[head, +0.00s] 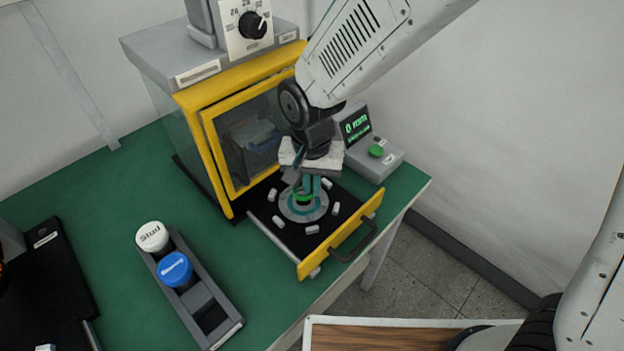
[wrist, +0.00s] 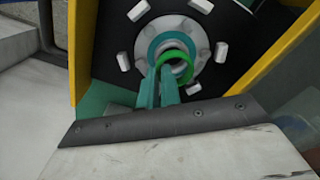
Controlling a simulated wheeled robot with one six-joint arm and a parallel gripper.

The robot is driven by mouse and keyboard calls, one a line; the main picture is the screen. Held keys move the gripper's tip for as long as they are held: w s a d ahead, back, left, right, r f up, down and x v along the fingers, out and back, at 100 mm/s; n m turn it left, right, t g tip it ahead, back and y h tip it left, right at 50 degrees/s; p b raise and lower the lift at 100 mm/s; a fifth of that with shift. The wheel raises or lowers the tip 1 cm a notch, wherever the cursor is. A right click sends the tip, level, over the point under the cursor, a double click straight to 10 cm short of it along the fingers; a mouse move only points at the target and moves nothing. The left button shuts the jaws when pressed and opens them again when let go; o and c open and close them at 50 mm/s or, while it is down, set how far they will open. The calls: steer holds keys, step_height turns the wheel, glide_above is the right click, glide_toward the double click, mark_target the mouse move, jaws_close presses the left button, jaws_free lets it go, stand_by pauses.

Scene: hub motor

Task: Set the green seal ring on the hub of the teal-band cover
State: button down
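The teal-band cover (head: 317,212) is a grey round disc lying in the black pulled-out drawer; its teal band and raised centre show in the wrist view (wrist: 202,48). The green seal ring (head: 303,197) is at the cover's centre, over the hub; in the wrist view the ring (wrist: 187,72) looks a little off-centre towards the lower right. I cannot tell whether it is seated. My gripper (head: 306,188) points down with its teal fingers close together on the ring's near wall, also in the wrist view (wrist: 160,76). The fingers partly hide the band.
The drawer (head: 265,212) has several pale blocks around the cover and a yellow front (head: 340,236) with a dark handle. The yellow-framed cabinet (head: 215,150) stands behind it. A display box (head: 380,155) is at right; a holder (head: 222,318) with white and blue-capped containers is at left.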

steer(key=shift+f, duration=0.15)
steer(key=shift+f, duration=0.45)
steer(key=shift+f, duration=0.2)
stand_by(0.4)
steer(key=c, duration=1.5)
jaws_free()
steer(key=shift+c, duration=0.2)
step_height(320, 180, up, 8)
steer(key=shift+f, duration=0.1)
